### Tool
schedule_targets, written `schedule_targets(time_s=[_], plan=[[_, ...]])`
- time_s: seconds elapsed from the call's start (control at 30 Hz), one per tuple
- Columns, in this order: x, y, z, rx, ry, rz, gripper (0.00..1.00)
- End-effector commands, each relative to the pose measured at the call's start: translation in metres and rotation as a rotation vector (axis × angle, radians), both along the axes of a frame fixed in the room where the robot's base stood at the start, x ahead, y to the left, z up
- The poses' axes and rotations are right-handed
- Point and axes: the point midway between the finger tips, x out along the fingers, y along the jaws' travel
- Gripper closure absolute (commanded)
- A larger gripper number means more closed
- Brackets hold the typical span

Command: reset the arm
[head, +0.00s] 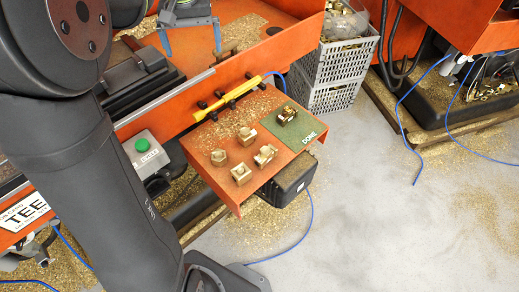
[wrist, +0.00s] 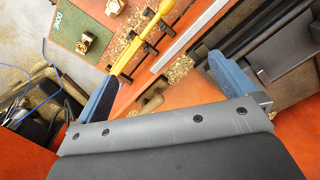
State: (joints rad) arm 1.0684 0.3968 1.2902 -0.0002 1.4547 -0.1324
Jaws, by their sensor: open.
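My gripper (head: 192,52) hangs at the top of the head view, over the orange machine bed. Its two blue fingers are wide apart with nothing between them; they also frame the wrist view (wrist: 163,66). Several brass fittings stand on the orange shelf (head: 222,187), among them one at the left (head: 219,157) and one at the front (head: 241,173). Another brass fitting (head: 287,113) sits on the green mat marked DONE (head: 300,135), apart from my gripper. In the wrist view that fitting (wrist: 86,42) is at the upper left.
A yellow tool (head: 240,92) with a blue hose lies along the shelf's back edge, on dark holders. A box with a green button (head: 142,146) is left of the shelf. Grey crates (head: 335,62) stand behind at right. Brass chips lie scattered about. The floor at right is mostly clear.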

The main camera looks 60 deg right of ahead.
Motion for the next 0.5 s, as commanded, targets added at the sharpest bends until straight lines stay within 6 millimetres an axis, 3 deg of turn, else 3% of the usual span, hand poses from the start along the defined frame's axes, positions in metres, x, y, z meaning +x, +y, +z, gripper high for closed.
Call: schedule_targets(time_s=[0.03,0.2,0.33,0.5], plan=[[-0.033,-0.004,0.005,-0.002,-0.001,0.004,0.0],[-0.123,-0.001,0.017,-0.003,-0.001,0.065,0.0],[-0.174,0.009,0.022,-0.002,0.0,0.107,0.0],[-0.207,0.02,0.024,-0.001,-0.001,0.142,0.0]])
